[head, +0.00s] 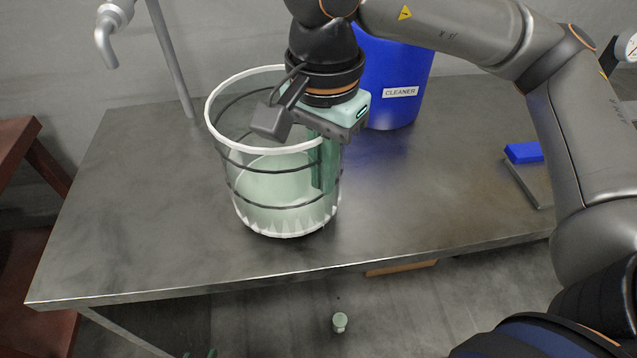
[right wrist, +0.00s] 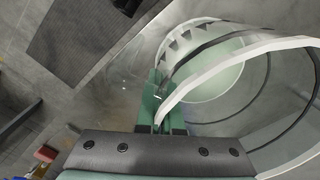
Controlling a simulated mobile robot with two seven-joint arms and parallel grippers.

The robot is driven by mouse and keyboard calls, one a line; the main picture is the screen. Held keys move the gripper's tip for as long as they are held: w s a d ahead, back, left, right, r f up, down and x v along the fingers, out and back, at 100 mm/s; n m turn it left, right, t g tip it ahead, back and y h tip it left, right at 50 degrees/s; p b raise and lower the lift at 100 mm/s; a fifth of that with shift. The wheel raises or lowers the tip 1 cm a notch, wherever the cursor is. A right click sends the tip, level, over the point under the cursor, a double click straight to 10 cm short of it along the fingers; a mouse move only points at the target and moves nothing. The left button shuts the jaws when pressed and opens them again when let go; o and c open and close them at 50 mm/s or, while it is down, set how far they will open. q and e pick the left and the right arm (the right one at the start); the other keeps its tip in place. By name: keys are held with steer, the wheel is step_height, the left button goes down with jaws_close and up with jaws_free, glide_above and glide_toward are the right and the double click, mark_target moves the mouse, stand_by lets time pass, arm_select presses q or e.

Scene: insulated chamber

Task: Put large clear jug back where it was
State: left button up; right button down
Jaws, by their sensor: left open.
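The large clear jug (head: 285,215) is a wide see-through vessel with a white rim, dark bands and a pale layer at the bottom. It is upright at the table's middle; whether its base touches the top is unclear. My right gripper (head: 322,165) points down at its right side, fingers about the wall below the rim. In the right wrist view, the green fingers (right wrist: 160,105) are close together on the wall of the jug (right wrist: 215,85). My left gripper (head: 200,354) shows only as two separated green fingertips at the bottom edge, empty.
A blue container labelled CLEANER (head: 400,75) stands behind the jug to the right. A blue block (head: 523,152) lies near the table's right end. A tap (head: 112,30) hangs at upper left. The metal table (head: 130,210) is clear left of the jug.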

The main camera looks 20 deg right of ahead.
steer(key=shift+w+f, duration=0.35)
steer(key=f, duration=0.3)
steer(key=shift+w+f, duration=0.15)
steer(key=shift+w, duration=0.05)
steer(key=shift+f, duration=0.1)
steer(key=shift+f+b, duration=0.25)
steer(key=shift+b, duration=0.3)
steer(key=c, duration=1.1)
jaws_free()
steer(key=shift+r, duration=0.2)
steer(key=shift+r+p, duration=0.3)
steer(key=shift+p, duration=0.15)
step_height(320, 180, up, 12)
steer(key=shift+f+p, duration=0.2)
steer(key=shift+p, duration=0.5)
